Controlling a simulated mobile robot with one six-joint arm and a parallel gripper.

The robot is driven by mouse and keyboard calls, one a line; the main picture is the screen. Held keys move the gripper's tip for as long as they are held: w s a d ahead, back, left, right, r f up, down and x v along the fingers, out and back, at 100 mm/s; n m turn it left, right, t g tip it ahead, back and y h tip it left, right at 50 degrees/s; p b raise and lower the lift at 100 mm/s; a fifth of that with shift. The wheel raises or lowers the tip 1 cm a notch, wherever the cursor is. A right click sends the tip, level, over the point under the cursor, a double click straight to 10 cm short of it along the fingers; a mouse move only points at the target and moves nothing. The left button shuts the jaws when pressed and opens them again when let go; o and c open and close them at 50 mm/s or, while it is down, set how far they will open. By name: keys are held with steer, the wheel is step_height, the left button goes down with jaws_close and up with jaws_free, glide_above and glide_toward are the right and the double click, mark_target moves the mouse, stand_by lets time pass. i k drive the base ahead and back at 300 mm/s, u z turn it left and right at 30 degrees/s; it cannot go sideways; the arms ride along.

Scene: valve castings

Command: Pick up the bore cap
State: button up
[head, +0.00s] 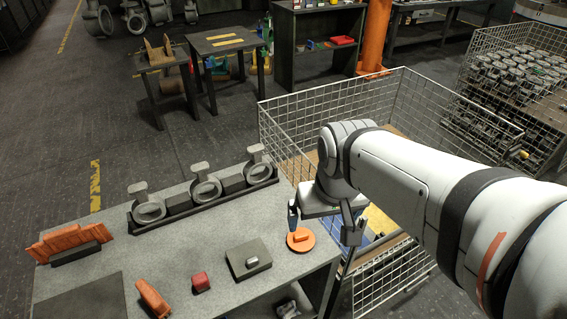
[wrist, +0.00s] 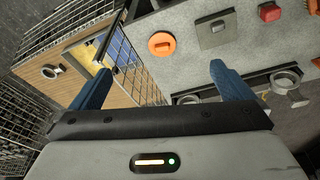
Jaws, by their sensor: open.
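The bore cap looks to be the orange disc (head: 300,239) with a raised grip bar on top. It lies flat near the right edge of the grey table (head: 225,290). In the wrist view the orange disc (wrist: 162,45) shows beyond the fingertips, in the gap between them sideways. My gripper (head: 322,225) is open and empty, with its blue fingers pointing down. Its left finger hangs close to the disc in the head view, the other out past the table's right edge. In the wrist view the gripper (wrist: 160,70) shows both fingers spread, apart from the disc.
A dark block with a grey knob (head: 248,258), a red piece (head: 200,282) and an orange wedge (head: 153,298) lie left of the disc. A rack of valve castings (head: 205,192) stands at the back. A wire-mesh cage (head: 290,130) adjoins the table's right side.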

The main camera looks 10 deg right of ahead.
mark_target(303, 240)
steer(key=k, duration=0.5)
steer(key=z, duration=2.35)
steer(key=k, duration=1.5)
steer(key=u, duration=0.65)
steer(key=i, duration=1)
